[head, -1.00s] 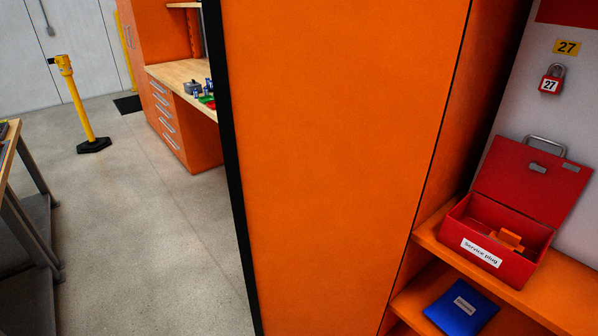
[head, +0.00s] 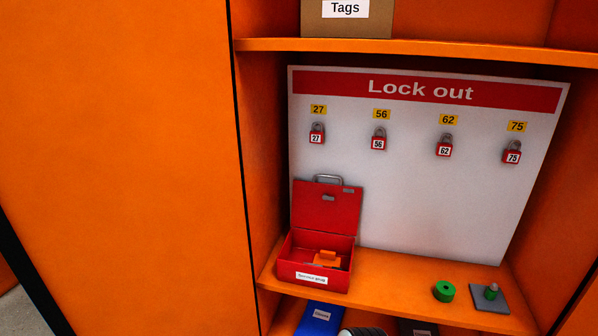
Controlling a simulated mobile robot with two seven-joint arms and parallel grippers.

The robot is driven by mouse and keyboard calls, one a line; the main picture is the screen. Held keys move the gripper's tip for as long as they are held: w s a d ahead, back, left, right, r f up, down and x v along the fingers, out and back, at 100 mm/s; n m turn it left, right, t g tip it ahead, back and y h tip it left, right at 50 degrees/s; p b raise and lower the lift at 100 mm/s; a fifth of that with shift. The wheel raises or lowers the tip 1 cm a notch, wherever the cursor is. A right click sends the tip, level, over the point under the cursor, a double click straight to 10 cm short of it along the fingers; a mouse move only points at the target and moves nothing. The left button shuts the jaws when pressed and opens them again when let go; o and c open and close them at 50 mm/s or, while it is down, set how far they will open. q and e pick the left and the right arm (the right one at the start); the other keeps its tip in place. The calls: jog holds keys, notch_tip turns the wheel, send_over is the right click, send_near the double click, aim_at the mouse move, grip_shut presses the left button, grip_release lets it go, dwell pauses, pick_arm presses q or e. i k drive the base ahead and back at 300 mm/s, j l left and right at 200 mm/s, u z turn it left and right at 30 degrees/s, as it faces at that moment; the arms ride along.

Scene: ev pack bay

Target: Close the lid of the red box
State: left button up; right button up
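The red box (head: 313,277) stands at the left end of an orange shelf in the head view, with a white "Service plug" label on its front. Its red lid (head: 326,208) is open, tilted up at the back against the white board, with a grey handle at its top edge. An orange part (head: 328,259) lies inside the box. Neither of my grippers shows in the head view.
The orange shelf (head: 400,277) also holds a green ring (head: 445,291) and a grey plate with a green peg (head: 490,298). A white "Lock out" board (head: 420,200) with several red padlocks stands behind. A tall orange side panel (head: 120,150) borders the left.

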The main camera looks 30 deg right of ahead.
aim_at(309, 211)
jog(key=z, duration=1.3)
